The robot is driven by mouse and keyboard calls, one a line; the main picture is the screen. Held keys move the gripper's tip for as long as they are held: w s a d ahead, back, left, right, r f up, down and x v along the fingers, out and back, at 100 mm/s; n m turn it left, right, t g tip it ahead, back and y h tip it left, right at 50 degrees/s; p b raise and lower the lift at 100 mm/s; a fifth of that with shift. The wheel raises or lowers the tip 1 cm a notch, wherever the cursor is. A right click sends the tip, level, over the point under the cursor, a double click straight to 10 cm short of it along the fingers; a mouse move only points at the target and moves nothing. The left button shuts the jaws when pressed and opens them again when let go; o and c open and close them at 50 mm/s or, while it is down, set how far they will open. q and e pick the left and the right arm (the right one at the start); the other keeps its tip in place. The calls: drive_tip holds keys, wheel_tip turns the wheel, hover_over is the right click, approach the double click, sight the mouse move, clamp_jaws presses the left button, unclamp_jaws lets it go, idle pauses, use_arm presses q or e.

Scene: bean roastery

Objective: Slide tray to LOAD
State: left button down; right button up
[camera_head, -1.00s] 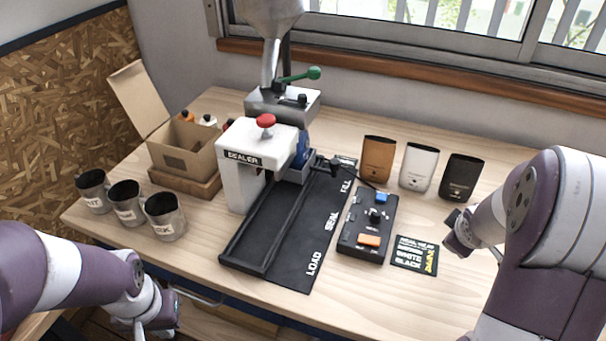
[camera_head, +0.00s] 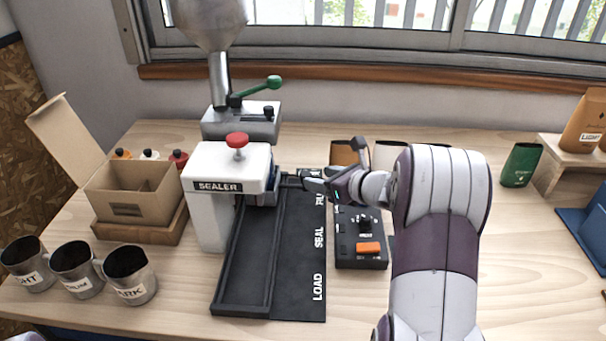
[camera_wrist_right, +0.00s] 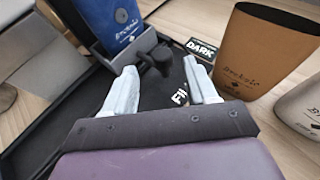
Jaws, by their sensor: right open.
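The small dark tray (camera_wrist_right: 128,45) holds a blue pouch (camera_wrist_right: 112,20) and stands by the FILL end of the track, beside the sealer. In the head view the tray (camera_head: 262,195) is partly hidden behind the sealer head. Its dark knob handle (camera_wrist_right: 157,57) sticks out toward my right gripper (camera_wrist_right: 160,70). The gripper is open, with the knob just past and between its pale fingertips; I cannot tell if they touch. In the head view my right gripper (camera_head: 332,180) is over the FILL end. The LOAD mark (camera_head: 318,287) is at the track's near end. My left gripper is out of view.
The white sealer (camera_head: 225,170) with its red button stands left of the track. A control box (camera_head: 360,245) is close to its right. Brown (camera_wrist_right: 262,50) and white pouches stand behind my right gripper. Three metal cups are at front left. The track's near part is empty.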

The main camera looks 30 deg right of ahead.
sight(306, 174)
drive_tip(key=x, duration=0.6)
drive_tip(key=shift+w+d, duration=0.1)
drive_tip(key=shift+w, duration=0.1)
drive_tip(key=shift+w+f, duration=0.2)
drive_tip(key=shift+w, duration=0.05)
drive_tip(key=shift+s, duration=0.1)
drive_tip(key=shift+c, duration=0.3)
clamp_jaws()
